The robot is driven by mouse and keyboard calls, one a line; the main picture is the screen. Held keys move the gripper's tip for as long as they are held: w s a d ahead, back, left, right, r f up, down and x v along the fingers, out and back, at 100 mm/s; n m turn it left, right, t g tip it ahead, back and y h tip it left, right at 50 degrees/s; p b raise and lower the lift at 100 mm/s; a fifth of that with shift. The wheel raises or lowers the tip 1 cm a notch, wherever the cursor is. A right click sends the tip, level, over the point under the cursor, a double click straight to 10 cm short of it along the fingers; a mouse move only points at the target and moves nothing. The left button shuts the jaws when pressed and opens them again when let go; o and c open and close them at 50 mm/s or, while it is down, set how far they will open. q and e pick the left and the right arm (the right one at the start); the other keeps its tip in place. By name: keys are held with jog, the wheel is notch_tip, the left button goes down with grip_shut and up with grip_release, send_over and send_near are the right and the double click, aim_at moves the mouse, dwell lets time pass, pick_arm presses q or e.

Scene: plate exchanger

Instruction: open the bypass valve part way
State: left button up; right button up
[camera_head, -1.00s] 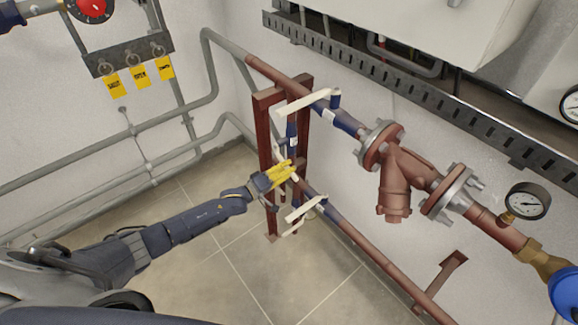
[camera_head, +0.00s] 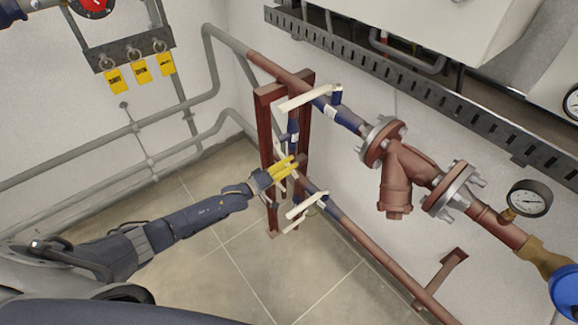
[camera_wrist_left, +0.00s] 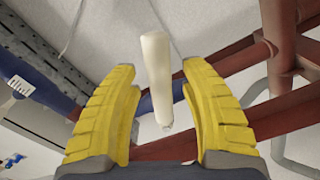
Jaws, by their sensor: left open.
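My left gripper (camera_head: 284,167) reaches in from the left with yellow fingers, at a red-brown upright frame (camera_head: 264,130). It is open. A short vertical blue valve (camera_head: 293,128) sits between the upper and lower pipes, just above the fingers; its handle is mostly hidden in the head view. In the left wrist view, a cream lever handle (camera_wrist_left: 157,75) stands in the gap between the open fingers (camera_wrist_left: 157,100), and I cannot tell whether they touch it. No label shows which valve is the bypass. My right gripper is not in view.
Other cream levers lie close by: one on the upper pipe (camera_head: 305,98) and one on the lower pipe (camera_head: 306,206). A flanged strainer (camera_head: 398,185) and a pressure gauge (camera_head: 528,198) are to the right. Yellow tags (camera_head: 140,72) hang at upper left. The tiled floor is clear.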

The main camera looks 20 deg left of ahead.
pick_arm(q)
jog(key=v, duration=1.2)
jog(key=shift+w, duration=0.15)
